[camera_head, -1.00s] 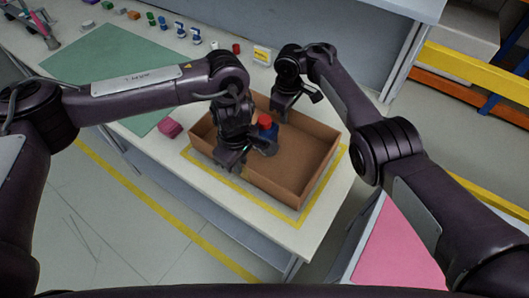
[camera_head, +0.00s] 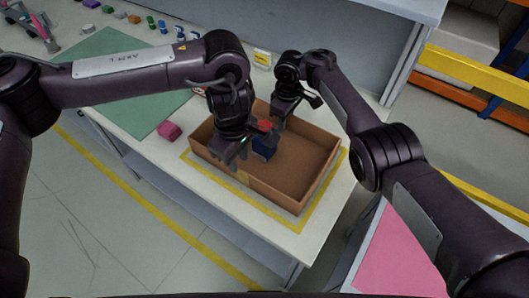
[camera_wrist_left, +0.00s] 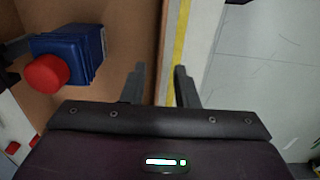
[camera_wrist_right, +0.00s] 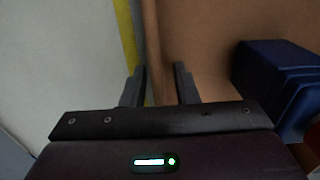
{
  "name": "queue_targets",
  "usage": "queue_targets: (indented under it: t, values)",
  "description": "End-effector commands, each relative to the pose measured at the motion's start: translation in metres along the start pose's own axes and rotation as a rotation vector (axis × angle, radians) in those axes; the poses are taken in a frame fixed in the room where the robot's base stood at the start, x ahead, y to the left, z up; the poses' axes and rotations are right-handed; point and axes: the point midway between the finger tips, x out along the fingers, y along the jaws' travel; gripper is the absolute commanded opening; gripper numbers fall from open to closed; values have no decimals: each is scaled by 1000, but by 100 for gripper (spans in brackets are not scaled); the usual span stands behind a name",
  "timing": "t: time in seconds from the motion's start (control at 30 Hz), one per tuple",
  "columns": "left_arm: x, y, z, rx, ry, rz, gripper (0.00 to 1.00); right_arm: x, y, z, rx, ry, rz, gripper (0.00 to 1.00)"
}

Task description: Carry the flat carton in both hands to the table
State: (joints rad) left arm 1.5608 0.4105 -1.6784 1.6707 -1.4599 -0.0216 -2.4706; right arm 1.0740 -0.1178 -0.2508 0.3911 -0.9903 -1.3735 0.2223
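The flat carton (camera_head: 305,162) is an open brown box standing level on a white table. My left gripper (camera_head: 232,160) is at the carton's left wall. In the left wrist view its open fingers (camera_wrist_left: 160,88) stand either side of the wall's edge, with gaps showing. My right gripper (camera_head: 283,110) is at the far wall. In the right wrist view its open fingers (camera_wrist_right: 158,86) also stand either side of a wall edge (camera_wrist_right: 152,40), with gaps showing.
A yellow outline (camera_head: 297,226) on the table surrounds the carton. A pink block (camera_head: 169,131) and a green mat (camera_head: 125,85) lie to the left. Several small items stand along the back. A pink surface (camera_head: 400,255) is at lower right, beyond a gap.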

Motion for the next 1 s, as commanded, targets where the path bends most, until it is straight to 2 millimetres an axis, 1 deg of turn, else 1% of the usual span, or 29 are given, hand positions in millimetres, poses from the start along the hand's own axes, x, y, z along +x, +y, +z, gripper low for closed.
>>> queue_targets:
  t: [0.03,0.2,0.3,0.4,0.47,0.57,0.8,0.9,1.0]
  values:
    - [-13,1,-1,2,5,5,27,0,0,0,0,0,0,27]
    - [-44,1,-1,1,4,3,27,0,0,0,0,0,0,27]
    - [-58,0,0,1,2,2,27,0,0,0,0,0,0,27]
    - [-66,0,0,0,1,0,27,0,0,0,0,0,0,27]
    - [-68,0,0,0,1,-1,27,-1,0,0,0,0,0,27]
    - [-70,0,0,0,0,-1,27,-10,0,-1,-1,2,0,27]
    - [-70,0,0,0,0,-1,27,-50,0,-1,-1,3,0,27]
    - [-70,0,0,0,0,-1,27,-64,0,-1,0,3,-1,27]
    - [-70,0,0,0,0,-1,27,-71,0,0,0,1,-1,27]
